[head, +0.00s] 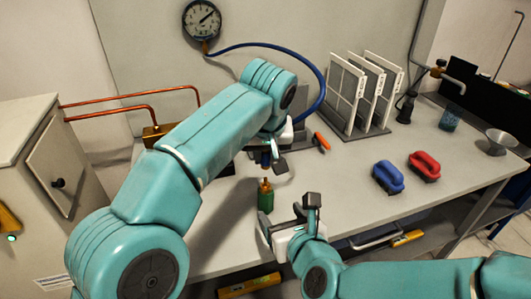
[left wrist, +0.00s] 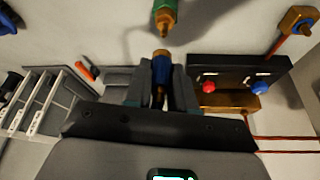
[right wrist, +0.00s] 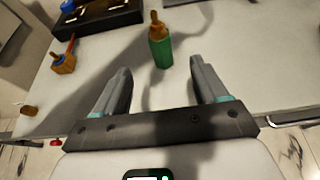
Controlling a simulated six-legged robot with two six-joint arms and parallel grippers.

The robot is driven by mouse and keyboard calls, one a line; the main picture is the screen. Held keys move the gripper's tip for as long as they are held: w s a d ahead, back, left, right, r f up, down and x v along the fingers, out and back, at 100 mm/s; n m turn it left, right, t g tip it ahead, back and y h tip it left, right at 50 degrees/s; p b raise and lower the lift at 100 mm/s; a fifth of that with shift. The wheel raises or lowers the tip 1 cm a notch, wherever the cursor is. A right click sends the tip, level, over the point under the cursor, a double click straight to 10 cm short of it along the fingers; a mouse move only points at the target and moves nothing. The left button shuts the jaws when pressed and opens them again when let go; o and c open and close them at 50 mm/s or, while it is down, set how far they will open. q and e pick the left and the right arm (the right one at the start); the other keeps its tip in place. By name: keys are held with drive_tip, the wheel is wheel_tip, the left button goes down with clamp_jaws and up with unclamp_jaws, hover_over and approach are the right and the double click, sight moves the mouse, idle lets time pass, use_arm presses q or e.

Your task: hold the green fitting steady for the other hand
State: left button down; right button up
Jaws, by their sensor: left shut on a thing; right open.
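The green fitting (head: 265,198) with a brass top stands upright on the bench, held by neither gripper. It also shows at the top of the left wrist view (left wrist: 166,14) and ahead of the fingers in the right wrist view (right wrist: 160,50). My left gripper (head: 272,157) is shut on a blue fitting with brass ends (left wrist: 161,70), above and behind the green one; the arm partly hides it in the head view. My right gripper (head: 288,215) is open and empty, in front of the green fitting, with its fingers pointing towards it and apart from it.
A rack of white panels (head: 362,90) stands behind, with an orange-handled tool (head: 322,140) beside it. Blue (head: 388,177) and red (head: 425,166) handled items lie to the right. A black block with red and blue knobs (left wrist: 235,75) is near the left gripper. A gauge (head: 202,19) with blue hose hangs behind.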

use_arm(q)
drive_tip(key=shift+r+p, duration=2.2)
drive_tip(key=shift+r, duration=0.05)
use_arm(e)
wheel_tip(320, 180, up, 7)
